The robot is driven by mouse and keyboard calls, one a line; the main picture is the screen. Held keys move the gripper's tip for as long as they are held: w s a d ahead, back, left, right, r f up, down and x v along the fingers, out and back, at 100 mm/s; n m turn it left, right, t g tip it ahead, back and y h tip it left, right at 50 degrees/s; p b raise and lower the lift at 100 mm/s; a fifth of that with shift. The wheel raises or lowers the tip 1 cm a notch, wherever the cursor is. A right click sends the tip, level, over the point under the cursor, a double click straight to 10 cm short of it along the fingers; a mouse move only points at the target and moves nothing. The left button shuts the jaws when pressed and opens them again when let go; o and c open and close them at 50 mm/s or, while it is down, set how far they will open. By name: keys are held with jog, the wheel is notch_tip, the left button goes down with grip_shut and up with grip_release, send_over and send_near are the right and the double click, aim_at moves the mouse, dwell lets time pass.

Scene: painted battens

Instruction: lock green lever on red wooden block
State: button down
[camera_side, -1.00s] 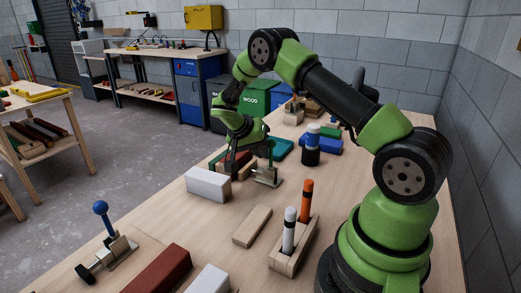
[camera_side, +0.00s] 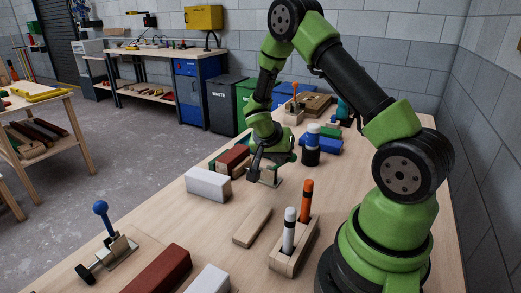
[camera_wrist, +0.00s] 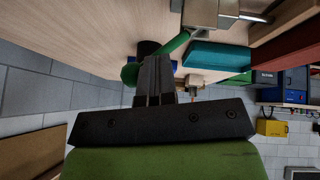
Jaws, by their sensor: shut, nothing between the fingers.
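The red wooden block (camera_side: 232,158) lies on the bench in the side view, beside a white block. It also shows at the right of the wrist view (camera_wrist: 296,46). The metal clamp base (camera_side: 268,182) of the green lever is just right of the block. In the wrist view the green lever (camera_wrist: 175,45) runs slantwise to a green ball (camera_wrist: 130,73) by my fingertips; the side view hides most of it behind my gripper. My gripper (camera_side: 255,169) is shut and empty, low over the clamp. Its fingers also show in the wrist view (camera_wrist: 156,62); contact with the lever is unclear.
A white block (camera_side: 208,184) lies in front of the red block. A pale batten (camera_side: 252,227) and a wooden holder (camera_side: 283,262) with two markers stand nearer. A clamp with a blue knob (camera_side: 101,208) is at the front left. Blue blocks and a dark cylinder (camera_side: 311,157) are behind.

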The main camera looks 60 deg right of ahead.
jog(key=shift+s+f, duration=0.4)
jog(key=shift+s, duration=0.2)
jog(key=shift+s+f, duration=0.15)
jog(key=shift+s, duration=0.05)
jog(key=shift+w+a+r, duration=0.15)
jog(key=shift+w+r, duration=0.1)
jog(key=shift+r, duration=0.1)
jog(key=s+a+r+n+t+y, duration=0.4)
jog(key=s+a+r+n, duration=0.1)
jog(key=a+r, duration=0.6)
jog(key=s+a+r+n+t+y, duration=0.4)
jog(key=s+a+r+n, duration=0.2)
jog(key=a+r, duration=0.5)
jog(key=shift+s+a+r+n, duration=0.2)
jog(key=shift+a+r+n, duration=0.15)
jog(key=shift+r, duration=0.5)
